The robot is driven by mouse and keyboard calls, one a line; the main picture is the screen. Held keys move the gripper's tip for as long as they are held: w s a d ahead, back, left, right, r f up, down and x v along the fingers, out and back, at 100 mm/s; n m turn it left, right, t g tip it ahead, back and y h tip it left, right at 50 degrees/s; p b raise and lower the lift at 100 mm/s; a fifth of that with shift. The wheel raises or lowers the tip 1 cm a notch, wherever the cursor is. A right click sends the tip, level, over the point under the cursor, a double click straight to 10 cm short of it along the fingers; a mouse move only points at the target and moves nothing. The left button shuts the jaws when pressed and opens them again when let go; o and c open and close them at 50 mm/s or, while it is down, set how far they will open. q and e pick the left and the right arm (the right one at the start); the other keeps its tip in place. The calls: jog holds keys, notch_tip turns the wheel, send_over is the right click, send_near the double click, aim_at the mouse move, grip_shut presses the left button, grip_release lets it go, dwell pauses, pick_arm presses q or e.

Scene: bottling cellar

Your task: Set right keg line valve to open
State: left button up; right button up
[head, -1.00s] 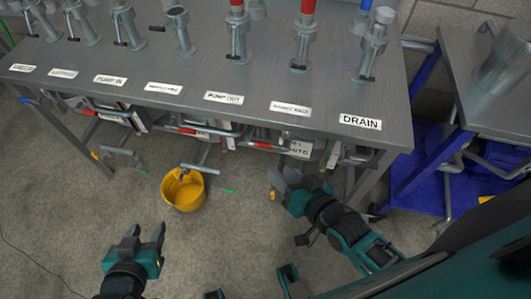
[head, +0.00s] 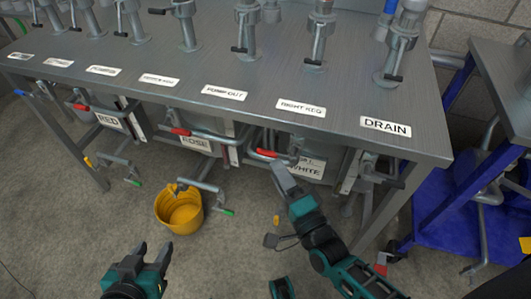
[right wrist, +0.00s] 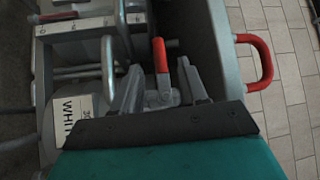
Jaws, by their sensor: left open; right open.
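The RIGHT KEG label (head: 301,108) is on the bench front, with a metal valve post (head: 318,38) behind it carrying a black lever. Below the bench, a red-handled lever (head: 267,153) sits by the WHITE label (head: 306,166). My right gripper (head: 284,172) is just below and right of this lever. In the right wrist view, the red lever (right wrist: 160,54) stands between the open fingers of my right gripper (right wrist: 158,75), without a clear grip on it. My left gripper (head: 154,250) is open and empty, low over the floor. I cannot tell which way the valve is set.
A yellow bucket (head: 180,209) stands on the floor between my grippers. Other red levers sit by the RED label (head: 108,121) and ROSE label (head: 195,142). The DRAIN label (head: 385,126) is near the bench's right end. A blue-framed cart (head: 440,190) stands at right.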

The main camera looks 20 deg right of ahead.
aim_at(265, 150)
jog(key=b+x, duration=0.1)
jog(key=x, duration=0.6)
jog(key=shift+c, duration=0.4)
grip_shut()
